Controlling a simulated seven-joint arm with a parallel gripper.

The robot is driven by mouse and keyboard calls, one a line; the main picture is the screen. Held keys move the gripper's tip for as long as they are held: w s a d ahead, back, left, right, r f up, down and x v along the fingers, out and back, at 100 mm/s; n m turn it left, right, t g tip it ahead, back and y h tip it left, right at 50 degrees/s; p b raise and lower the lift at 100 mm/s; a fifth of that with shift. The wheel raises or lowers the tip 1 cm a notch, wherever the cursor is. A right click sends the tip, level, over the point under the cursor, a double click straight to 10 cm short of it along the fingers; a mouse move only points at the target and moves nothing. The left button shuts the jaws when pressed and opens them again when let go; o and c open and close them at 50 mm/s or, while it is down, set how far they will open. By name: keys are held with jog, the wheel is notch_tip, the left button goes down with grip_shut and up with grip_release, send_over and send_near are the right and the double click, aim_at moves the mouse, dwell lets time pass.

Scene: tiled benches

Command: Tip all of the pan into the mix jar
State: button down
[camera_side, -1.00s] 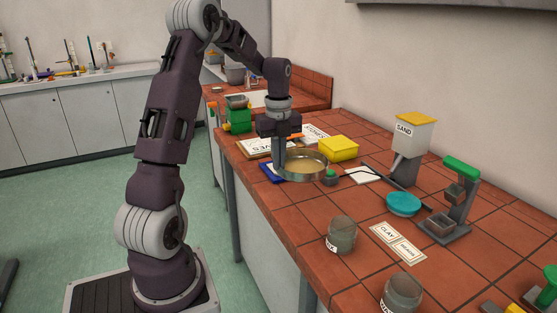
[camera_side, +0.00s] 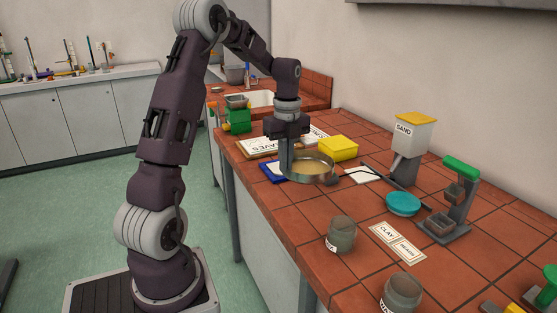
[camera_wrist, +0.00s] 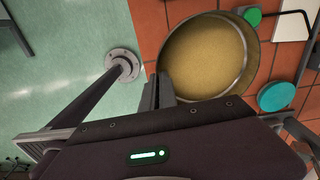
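The pan (camera_side: 318,182) is a round metal dish with a pale, sandy layer inside; the wrist view shows its rim (camera_wrist: 240,85) and contents from above. My gripper (camera_side: 286,170) is at the left rim of the pan, and its fingers (camera_wrist: 163,92) look closed on the pan wall. The pan is about level, seemingly just above the bench. A grey jar (camera_side: 341,236) whose label seems to end in X stands upright nearer the camera, apart from the pan. Another similar jar (camera_side: 401,292) is at the front edge; its label is not readable.
A yellow box (camera_side: 338,148) stands behind the pan. A sand dispenser (camera_side: 411,140), a turquoise disc (camera_side: 403,204) and a green-topped stand (camera_side: 457,200) are to the right. Label cards (camera_side: 398,242) lie by the jars. Bare tiles separate pan and jars.

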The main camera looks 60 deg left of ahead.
jog(key=w+d+n+h, duration=0.1)
jog(key=d+n, duration=0.7)
jog(key=d, duration=0.8)
jog(key=w+d+r+n+h, duration=0.1)
jog(key=w+d+n, duration=0.2)
jog(key=d+n, duration=0.5)
jog(key=d, duration=0.9)
jog(key=shift+w+r+n+h, duration=0.2)
jog(key=shift+w+n+h, duration=0.2)
jog(key=shift+a+r+h, duration=0.3)
jog(key=shift+r+h, duration=0.3)
jog(key=shift+a+r+h, duration=0.3)
jog(key=shift+r+h, duration=0.3)
jog(key=shift+a+r+h, duration=0.9)
jog(key=shift+r+h, duration=0.2)
